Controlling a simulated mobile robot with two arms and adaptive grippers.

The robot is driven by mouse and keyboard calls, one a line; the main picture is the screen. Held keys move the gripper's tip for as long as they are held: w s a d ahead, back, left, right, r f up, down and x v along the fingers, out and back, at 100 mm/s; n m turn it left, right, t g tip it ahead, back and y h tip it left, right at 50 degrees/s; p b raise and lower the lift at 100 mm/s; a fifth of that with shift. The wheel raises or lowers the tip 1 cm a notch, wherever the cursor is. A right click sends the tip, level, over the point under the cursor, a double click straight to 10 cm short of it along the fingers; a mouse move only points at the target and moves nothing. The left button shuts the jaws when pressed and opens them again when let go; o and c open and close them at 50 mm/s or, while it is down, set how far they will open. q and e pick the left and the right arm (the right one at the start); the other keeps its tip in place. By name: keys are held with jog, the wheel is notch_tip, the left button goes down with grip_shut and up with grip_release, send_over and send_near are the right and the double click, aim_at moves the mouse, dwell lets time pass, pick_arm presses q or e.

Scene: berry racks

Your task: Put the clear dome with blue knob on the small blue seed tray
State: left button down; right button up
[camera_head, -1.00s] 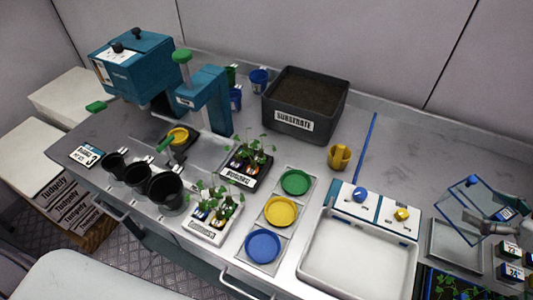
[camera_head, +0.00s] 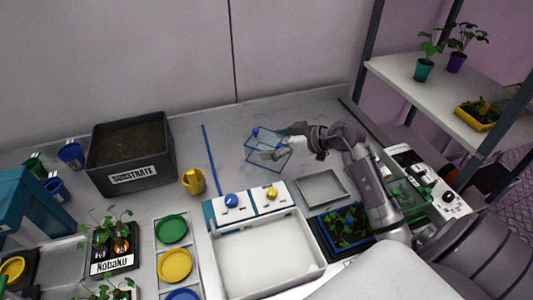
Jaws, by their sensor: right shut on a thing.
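The clear dome (camera_head: 262,157) has blue edges and a blue knob (camera_head: 255,131). It is tilted and held by my right gripper (camera_head: 276,154), which is shut on it near its right side. The dome is over the back part of the counter, behind the white sink; its height above the surface is hard to tell. The small blue seed tray (camera_head: 320,236) holds green seedlings and sits on the counter right of the sink, nearer than the gripper. My right forearm passes just right of the tray. My left gripper is not in view.
An empty grey tray (camera_head: 322,188) lies between dome and seed tray. The white sink (camera_head: 262,252) has blue and yellow knobs (camera_head: 272,194) behind it. A yellow cup (camera_head: 194,181) and substrate bin (camera_head: 130,155) stand left. A plant shelf (camera_head: 440,95) rises at right.

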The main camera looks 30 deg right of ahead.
jog(key=shift+x, duration=0.85)
jog(key=shift+a+f, duration=0.1)
jog(key=shift+f, duration=2)
jog(key=o, duration=0.9)
jog(key=shift+s+f, duration=0.1)
